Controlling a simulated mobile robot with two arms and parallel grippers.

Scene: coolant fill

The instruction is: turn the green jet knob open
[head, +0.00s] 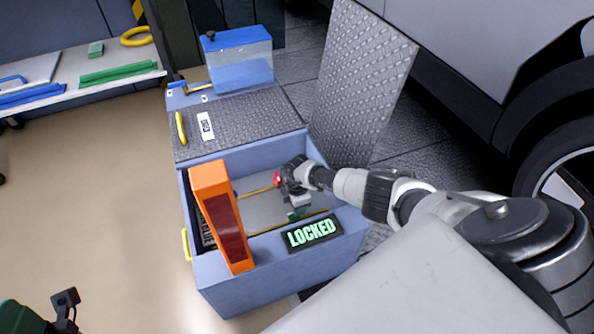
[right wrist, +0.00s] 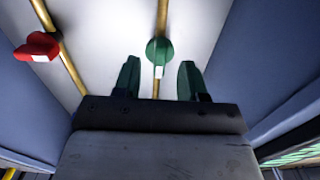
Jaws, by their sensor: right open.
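The green jet knob (right wrist: 160,49) sits on a brass pipe in the right wrist view, with a small white mark on the side facing my gripper. My right gripper (right wrist: 158,68) is open, its two green fingers apart. In that view the knob shows in the gap between the fingertips, slightly beyond them; I see no contact. In the head view my right gripper (head: 295,208) reaches down into the blue box and largely hides the green knob. My left gripper is not seen.
A red knob (right wrist: 38,47) sits on another brass pipe to the left. The box (head: 240,284) has raised walls, an orange upright block (head: 211,178) and a sign (head: 312,232) reading LOCKED. A tilted metal plate (head: 362,80) stands behind my right arm.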

